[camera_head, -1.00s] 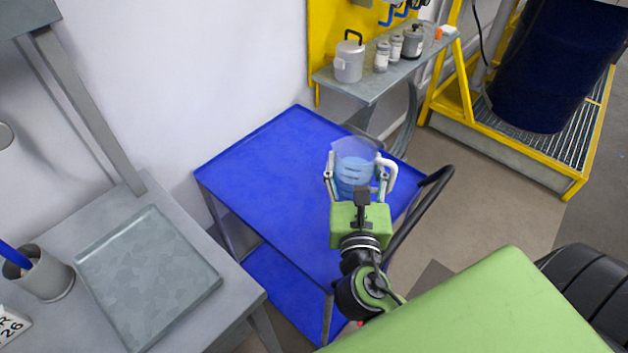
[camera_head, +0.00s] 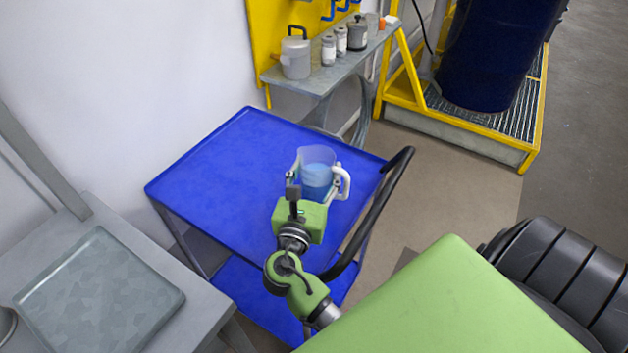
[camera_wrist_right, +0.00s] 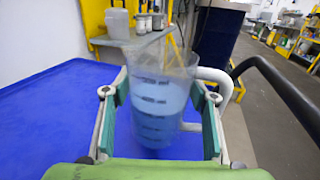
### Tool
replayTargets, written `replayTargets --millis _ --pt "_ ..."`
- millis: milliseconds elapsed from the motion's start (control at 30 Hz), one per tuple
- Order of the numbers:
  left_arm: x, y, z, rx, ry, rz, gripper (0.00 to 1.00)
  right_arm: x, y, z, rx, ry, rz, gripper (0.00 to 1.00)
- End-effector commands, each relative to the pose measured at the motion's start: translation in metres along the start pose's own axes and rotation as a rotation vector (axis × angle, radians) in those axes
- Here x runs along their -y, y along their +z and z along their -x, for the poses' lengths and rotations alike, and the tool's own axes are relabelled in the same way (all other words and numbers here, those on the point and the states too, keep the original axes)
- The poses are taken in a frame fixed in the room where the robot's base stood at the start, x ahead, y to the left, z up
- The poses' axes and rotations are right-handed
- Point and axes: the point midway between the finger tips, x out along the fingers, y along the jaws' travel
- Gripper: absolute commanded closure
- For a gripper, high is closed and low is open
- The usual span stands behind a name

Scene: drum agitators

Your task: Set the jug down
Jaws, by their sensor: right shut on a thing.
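The clear jug (camera_head: 317,174) with blue liquid and a white handle is upright at the right part of the blue cart top (camera_head: 215,165). My right gripper (camera_head: 316,183) is shut on the jug, with a finger on each side of its body. The right wrist view shows the jug (camera_wrist_right: 160,100) between the pads of the gripper (camera_wrist_right: 160,120), its handle out to the right. I cannot tell whether the jug's base touches the cart top. My left gripper is in neither view.
The cart's black push handle (camera_head: 378,210) is close on the right. A grey shelf (camera_head: 335,72) with a lidded container (camera_head: 296,55) and several small bottles is behind. A grey table with a shallow tray (camera_head: 100,295) is at lower left. The cart's left half is clear.

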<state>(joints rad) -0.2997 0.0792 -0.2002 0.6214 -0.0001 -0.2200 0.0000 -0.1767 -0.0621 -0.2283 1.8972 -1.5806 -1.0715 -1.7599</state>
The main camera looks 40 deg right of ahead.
Motion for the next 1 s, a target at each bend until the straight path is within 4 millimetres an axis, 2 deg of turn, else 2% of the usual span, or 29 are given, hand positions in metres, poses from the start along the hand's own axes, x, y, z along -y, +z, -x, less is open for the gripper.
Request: replayTargets --millis 100,200,633,667,700,733,1000 --pt "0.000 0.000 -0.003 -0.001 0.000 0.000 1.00 0.000 -0.018 0.000 0.001 0.001 0.004 0.80" --pt "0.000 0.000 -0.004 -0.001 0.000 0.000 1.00 0.000 -0.029 0.000 0.001 0.002 0.004 0.80" --pt "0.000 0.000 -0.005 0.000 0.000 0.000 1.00 0.000 -0.035 0.000 0.001 0.001 0.001 0.80" --pt "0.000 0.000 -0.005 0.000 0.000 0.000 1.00 0.000 -0.036 0.000 -0.001 0.001 0.001 0.45" --pt "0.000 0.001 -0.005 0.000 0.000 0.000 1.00 0.000 -0.036 0.000 -0.001 0.001 0.001 0.34" --pt "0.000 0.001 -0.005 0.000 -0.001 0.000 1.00 0.000 -0.036 0.000 -0.001 0.001 0.001 0.30" --pt "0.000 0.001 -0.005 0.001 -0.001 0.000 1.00 0.000 -0.036 0.000 -0.001 0.001 0.001 0.30"
